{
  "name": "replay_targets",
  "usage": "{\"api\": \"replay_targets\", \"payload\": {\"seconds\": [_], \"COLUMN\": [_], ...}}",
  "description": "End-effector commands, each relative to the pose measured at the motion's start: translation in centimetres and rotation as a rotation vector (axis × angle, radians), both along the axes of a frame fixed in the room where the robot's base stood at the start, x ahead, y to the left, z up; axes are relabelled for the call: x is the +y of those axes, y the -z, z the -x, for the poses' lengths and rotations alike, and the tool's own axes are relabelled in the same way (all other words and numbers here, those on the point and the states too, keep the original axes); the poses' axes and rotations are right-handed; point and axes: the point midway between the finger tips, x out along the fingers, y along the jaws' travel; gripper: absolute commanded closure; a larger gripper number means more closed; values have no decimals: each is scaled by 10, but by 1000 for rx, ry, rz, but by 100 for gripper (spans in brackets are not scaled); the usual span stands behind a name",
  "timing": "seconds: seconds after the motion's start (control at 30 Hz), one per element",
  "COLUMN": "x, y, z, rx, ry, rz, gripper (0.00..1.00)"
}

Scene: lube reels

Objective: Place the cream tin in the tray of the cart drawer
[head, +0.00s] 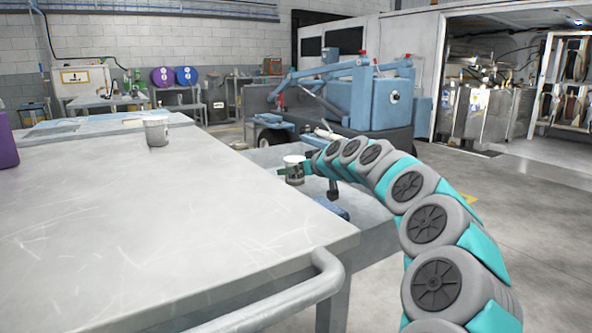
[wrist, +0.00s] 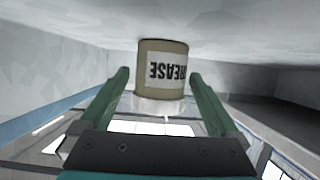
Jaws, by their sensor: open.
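A cream tin (wrist: 162,68) with a white label reading "GREASE" is ahead of my gripper (wrist: 165,100) in the wrist view, where it appears upside down. Its base end meets the grey surface at the top of that picture. My gripper is open, with one green finger on either side of the tin and visible gaps between. In the head view the tin (head: 294,173) is at the open cart drawer (head: 377,216), beside my gripper (head: 297,170). The drawer's tray floor is mostly hidden by the cart top and my arm.
The cart top (head: 150,215) is wide and mostly clear. Another pale tin (head: 156,131) stands on its far part, and a purple container (head: 7,142) is at the left edge. A blue item (head: 331,207) shows in the drawer. A push handle (head: 285,300) sticks out in front.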

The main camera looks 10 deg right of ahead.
Motion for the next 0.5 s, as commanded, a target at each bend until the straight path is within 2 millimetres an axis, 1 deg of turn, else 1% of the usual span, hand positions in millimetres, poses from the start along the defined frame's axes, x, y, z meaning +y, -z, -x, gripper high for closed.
{"api": "replay_targets", "payload": {"seconds": [0.17, 0.5], "x": [-10, -31], "y": [-9, -30], "z": [22, 73], "rx": [-1, -2], "ry": [1, 1], "rz": [-2, 0], "gripper": [3, 3]}}
